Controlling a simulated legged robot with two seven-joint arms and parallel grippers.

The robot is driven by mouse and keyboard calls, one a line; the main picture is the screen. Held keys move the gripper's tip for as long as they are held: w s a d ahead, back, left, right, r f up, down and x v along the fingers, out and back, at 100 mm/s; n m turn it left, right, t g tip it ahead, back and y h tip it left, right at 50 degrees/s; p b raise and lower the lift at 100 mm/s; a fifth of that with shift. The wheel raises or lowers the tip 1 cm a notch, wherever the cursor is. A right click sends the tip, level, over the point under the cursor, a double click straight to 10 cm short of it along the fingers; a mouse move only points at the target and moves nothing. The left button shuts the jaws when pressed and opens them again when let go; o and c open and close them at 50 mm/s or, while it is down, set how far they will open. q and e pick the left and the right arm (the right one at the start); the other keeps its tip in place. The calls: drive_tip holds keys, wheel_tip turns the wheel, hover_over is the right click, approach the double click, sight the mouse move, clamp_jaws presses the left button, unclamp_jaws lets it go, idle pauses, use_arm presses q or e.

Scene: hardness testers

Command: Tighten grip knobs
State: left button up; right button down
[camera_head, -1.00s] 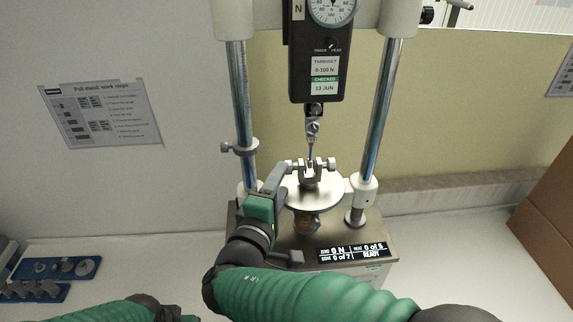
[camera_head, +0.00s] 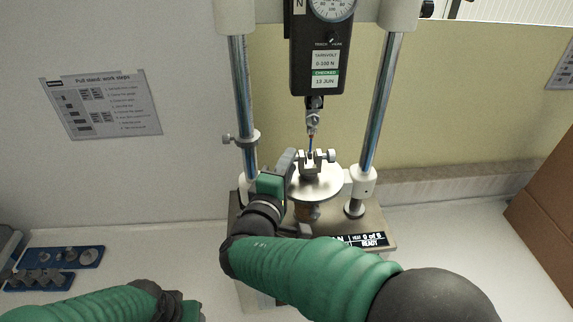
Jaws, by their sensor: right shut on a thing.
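The pull tester's lower grip (camera_head: 311,170) stands on the round metal plate (camera_head: 330,184), with a knob on each side. The right knob (camera_head: 331,156) is in plain view; the left knob is mostly hidden by my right gripper (camera_head: 293,158). That gripper comes from the lower left of the grip and is shut on the left knob. The upper grip (camera_head: 313,120) hangs below the force gauge (camera_head: 317,58). A thin specimen (camera_head: 310,143) runs between the two grips. My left gripper (camera_head: 188,311) is at the bottom edge, its fingers not clear.
Two steel columns (camera_head: 380,105) flank the grips. Blue trays of metal parts (camera_head: 90,257) lie at the left. A cardboard box (camera_head: 545,205) stands at the right. The bench between is clear.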

drive_tip(key=shift+a+f, duration=0.1)
drive_tip(key=shift+a, duration=0.15)
drive_tip(key=shift+r+n+g+y+p, duration=0.4)
drive_tip(key=shift+g+p, duration=0.4)
drive_tip(key=shift+p, duration=0.2)
drive_tip(key=g+p, duration=0.2)
drive_tip(key=p, duration=0.2)
drive_tip(key=r+n+g+p, duration=0.1)
drive_tip(key=g+p, duration=0.1)
drive_tip(key=p, duration=0.1)
drive_tip(key=shift+w+y+p, duration=0.1)
drive_tip(key=shift+y+p, duration=0.3)
drive_tip(key=shift+a+f+g+p, duration=0.1)
drive_tip(key=shift+f+g+p, duration=0.25)
drive_tip(key=shift+p, duration=0.4)
drive_tip(key=c, duration=1.2)
unclamp_jaws()
drive_tip(key=shift+n, duration=0.3)
drive_tip(key=shift+o, duration=0.5)
drive_tip(key=shift+w+a+r, duration=0.1)
drive_tip(key=shift+a+r, duration=0.05)
drive_tip(key=shift+a, duration=0.25)
